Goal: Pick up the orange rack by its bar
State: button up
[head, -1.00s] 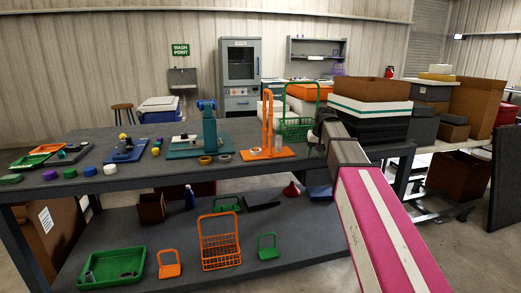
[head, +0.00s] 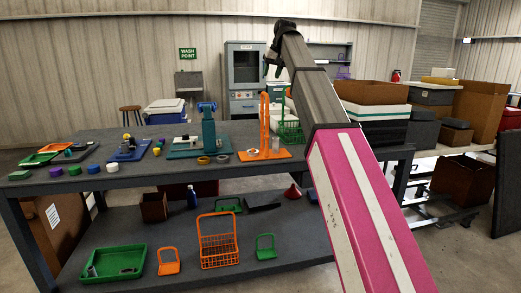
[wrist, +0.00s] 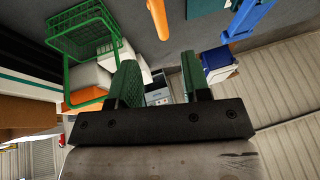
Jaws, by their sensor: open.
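The orange rack (head: 219,247) is an open wire basket with a tall loop handle, whose top bar (head: 216,214) faces up. It stands upright on the lower shelf, in the middle of the head view. It is not recognisable in the wrist view. My gripper (head: 272,65) is high above the bench top, up and right of the rack and well apart from it. In the wrist view its two green-padded fingers (wrist: 160,80) are spread with nothing between them.
A green wire rack (head: 291,130) and an orange stand (head: 264,130) stand on the bench top below my gripper. A green tray (head: 112,264), a small orange holder (head: 168,264) and a small green holder (head: 265,248) flank the rack. The bench top (head: 130,183) overhangs the shelf.

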aim_at(265, 94)
jog(key=x, duration=1)
jog(key=shift+a+f, duration=0.2)
jog(key=shift+f, duration=0.15)
grip_shut()
jog(key=shift+r, duration=0.15)
dwell(0.9)
